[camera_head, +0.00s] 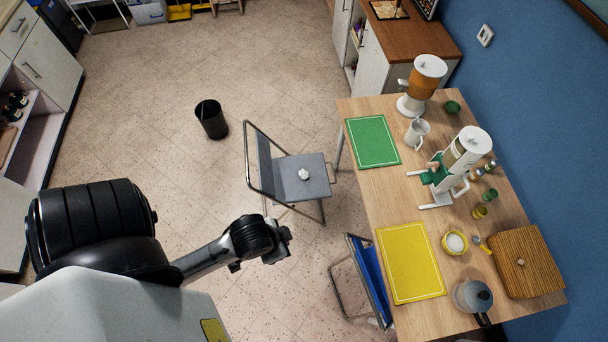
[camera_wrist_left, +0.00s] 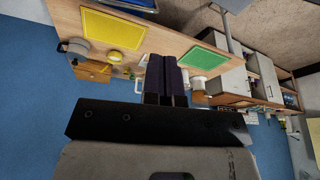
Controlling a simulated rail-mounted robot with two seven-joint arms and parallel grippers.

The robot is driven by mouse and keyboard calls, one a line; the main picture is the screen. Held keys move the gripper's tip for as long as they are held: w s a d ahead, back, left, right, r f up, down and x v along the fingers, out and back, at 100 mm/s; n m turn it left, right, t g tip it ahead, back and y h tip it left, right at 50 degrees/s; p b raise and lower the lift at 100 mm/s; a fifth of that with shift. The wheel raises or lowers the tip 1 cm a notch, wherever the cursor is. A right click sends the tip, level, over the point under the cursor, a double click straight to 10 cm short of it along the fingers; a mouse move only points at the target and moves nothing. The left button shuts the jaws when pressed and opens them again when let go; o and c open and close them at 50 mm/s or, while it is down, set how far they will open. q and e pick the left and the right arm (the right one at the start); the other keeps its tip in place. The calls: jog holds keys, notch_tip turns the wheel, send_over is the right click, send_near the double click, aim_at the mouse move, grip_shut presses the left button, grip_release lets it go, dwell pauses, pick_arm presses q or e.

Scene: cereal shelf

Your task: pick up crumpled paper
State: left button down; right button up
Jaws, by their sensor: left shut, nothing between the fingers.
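A small white crumpled paper (camera_head: 304,174) lies on the seat of the grey folding chair (camera_head: 318,187) in the head view. My left gripper (camera_head: 286,240) is in front of that chair, lower in the picture and apart from the paper. In the left wrist view my left gripper (camera_wrist_left: 163,62) has its two dark fingers together with nothing between them. I cannot make out the paper in the left wrist view. My right gripper is in neither view.
A black bin (camera_head: 211,120) stands on the open floor left of the chair. A wooden table (camera_head: 385,195) with green (camera_head: 371,142) and yellow (camera_head: 410,262) mats and dispensers is at the right. A blue folding chair (camera_head: 369,281) stands at its near side.

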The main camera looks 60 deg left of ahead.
pick_arm(q)
jog(key=shift+a, duration=0.1)
dwell(0.3)
jog(key=c, duration=1.5)
grip_release()
jog(key=shift+a, duration=0.1)
jog(key=o, duration=1.4)
jog(key=shift+d, duration=0.2)
jog(key=shift+c, duration=0.2)
jog(key=shift+o, duration=0.7)
jog(key=shift+a, duration=0.1)
